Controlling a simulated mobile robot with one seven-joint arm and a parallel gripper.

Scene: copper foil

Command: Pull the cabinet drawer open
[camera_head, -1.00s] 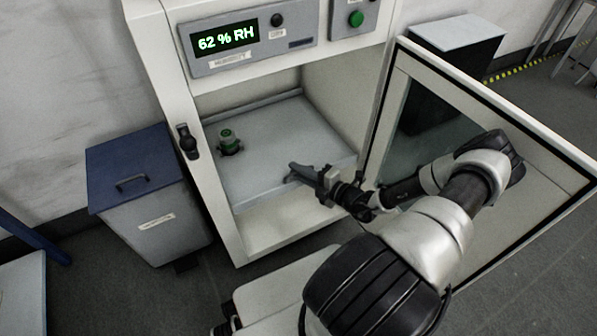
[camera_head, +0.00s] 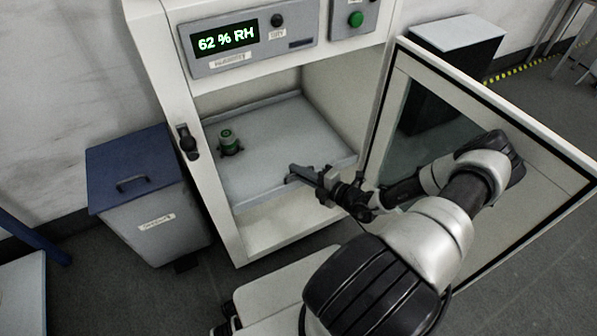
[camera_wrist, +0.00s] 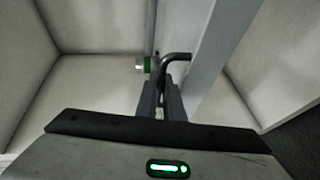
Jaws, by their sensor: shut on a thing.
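The cabinet (camera_head: 160,62) stands with its door (camera_head: 548,185) swung open to the right. Inside it is a flat grey tray-like drawer (camera_head: 270,145) with low raised edges. My gripper (camera_head: 293,175) is at the front edge of the drawer. In the wrist view its fingers (camera_wrist: 161,92) are shut on a dark bent bar handle (camera_wrist: 178,57) beside a long grey edge of the drawer (camera_wrist: 212,65). The fingers hide part of the handle. In the head view the handle is too small to make out.
A small green item (camera_head: 229,141) sits on the drawer's left side; green and white show in the wrist view (camera_wrist: 146,65). A blue-lidded bin (camera_head: 150,215) stands left of the cabinet. The open door is close to my arm on the right.

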